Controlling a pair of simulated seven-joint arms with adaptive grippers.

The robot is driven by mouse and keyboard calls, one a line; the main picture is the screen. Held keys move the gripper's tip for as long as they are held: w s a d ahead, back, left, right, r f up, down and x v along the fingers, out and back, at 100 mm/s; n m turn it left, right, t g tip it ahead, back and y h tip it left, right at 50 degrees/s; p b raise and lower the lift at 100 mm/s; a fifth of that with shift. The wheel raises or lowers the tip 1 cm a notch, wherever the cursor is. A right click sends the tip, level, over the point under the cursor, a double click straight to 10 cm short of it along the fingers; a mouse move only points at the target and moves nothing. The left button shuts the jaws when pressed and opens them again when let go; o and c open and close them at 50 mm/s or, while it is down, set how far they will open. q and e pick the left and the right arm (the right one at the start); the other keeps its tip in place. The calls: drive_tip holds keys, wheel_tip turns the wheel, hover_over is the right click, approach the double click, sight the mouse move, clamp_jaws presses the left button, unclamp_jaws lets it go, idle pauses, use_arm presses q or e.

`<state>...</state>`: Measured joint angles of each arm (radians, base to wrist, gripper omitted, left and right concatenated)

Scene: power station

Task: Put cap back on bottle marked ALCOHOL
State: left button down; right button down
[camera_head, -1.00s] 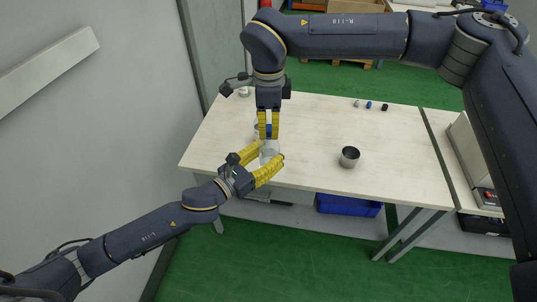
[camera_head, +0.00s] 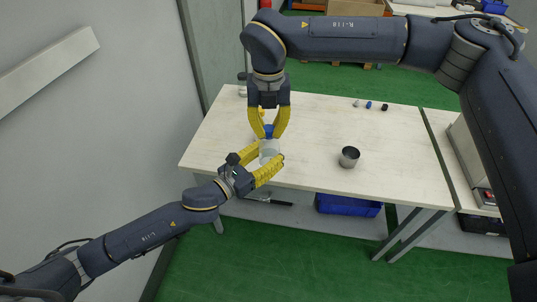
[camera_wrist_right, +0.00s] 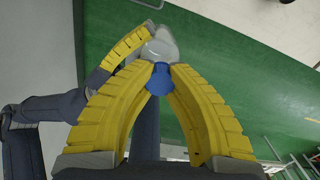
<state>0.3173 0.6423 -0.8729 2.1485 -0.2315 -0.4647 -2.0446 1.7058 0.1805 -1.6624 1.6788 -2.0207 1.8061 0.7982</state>
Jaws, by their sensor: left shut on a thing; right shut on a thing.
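My left gripper (camera_head: 262,163) is shut on a clear bottle (camera_head: 269,150) and holds it upright at the table's near left edge. The bottle also shows past the fingertips in the right wrist view (camera_wrist_right: 160,45). No marking on it can be read. My right gripper (camera_head: 268,127) points down from above and is shut on a blue cap (camera_head: 268,132). In the right wrist view the cap (camera_wrist_right: 159,80) sits between the two yellow fingertips, at the bottle's top. Whether it is seated on the neck is hard to tell.
A metal cup (camera_head: 349,158) stands on the pale table (camera_head: 315,125), right of the bottle. Three small caps, grey (camera_head: 356,103), blue (camera_head: 368,105) and black (camera_head: 384,107), lie at the back. A whitish container (camera_head: 243,91) is at the far left. The right table area is mostly clear.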

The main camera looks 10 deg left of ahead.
drive_tip(key=m, duration=1.2)
drive_tip(key=shift+m, duration=0.3)
drive_tip(key=c, duration=1.4)
unclamp_jaws()
drive_tip(key=shift+o, duration=0.2)
wheel_tip(320, 180, up, 12)
drive_tip(key=shift+f, duration=0.15)
